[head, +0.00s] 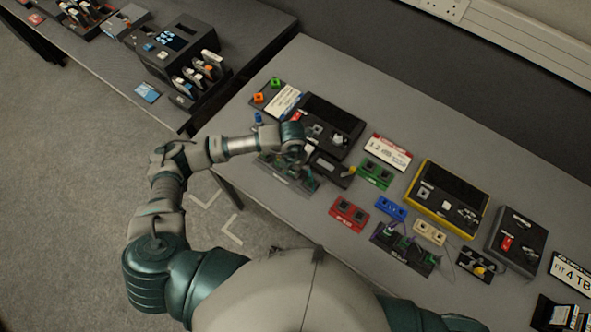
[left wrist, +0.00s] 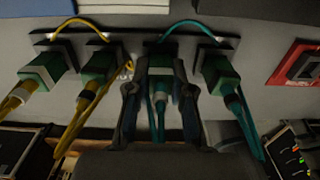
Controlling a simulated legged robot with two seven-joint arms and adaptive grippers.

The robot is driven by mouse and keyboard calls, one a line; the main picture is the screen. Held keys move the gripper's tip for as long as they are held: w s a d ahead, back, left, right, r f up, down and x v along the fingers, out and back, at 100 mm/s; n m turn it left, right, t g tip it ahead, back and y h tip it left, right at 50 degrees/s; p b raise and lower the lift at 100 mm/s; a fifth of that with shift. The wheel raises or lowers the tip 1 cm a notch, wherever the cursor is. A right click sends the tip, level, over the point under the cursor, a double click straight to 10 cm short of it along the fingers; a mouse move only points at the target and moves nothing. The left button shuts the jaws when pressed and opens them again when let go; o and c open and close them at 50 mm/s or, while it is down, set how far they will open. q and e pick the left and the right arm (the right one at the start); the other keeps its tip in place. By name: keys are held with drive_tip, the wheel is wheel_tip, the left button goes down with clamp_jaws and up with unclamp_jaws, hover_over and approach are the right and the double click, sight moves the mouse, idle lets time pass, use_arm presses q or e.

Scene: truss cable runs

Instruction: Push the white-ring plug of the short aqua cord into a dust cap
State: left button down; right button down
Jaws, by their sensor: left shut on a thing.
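My left gripper (head: 300,155) is over a dark rack (head: 288,180) near the table's front edge. In the left wrist view, its two fingers (left wrist: 160,115) are shut on a green plug (left wrist: 160,72) with an aqua cord. A pale band seems to show on this plug, but the fingers and shadow partly hide it. Another green plug with an aqua cord and dark ring (left wrist: 232,98) is to its right. Two green plugs with yellow cords (left wrist: 42,70) are to its left. I cannot make out which part is a dust cap. My right gripper is out of view.
A red block (head: 349,214), a green block (head: 375,173) and a blue block (head: 391,207) lie right of my left gripper. A black device (head: 330,120) is behind it. A yellow-edged device (head: 448,192) and another dark rack (head: 402,246) are farther right.

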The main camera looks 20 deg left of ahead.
use_arm(q)
drive_tip(key=shift+a, duration=0.25)
drive_tip(key=shift+a+r+p, duration=0.1)
drive_tip(key=shift+r+p, duration=0.35)
drive_tip(key=shift+r, duration=0.25)
drive_tip(key=shift+r+p, duration=1)
drive_tip(key=shift+r, duration=0.55)
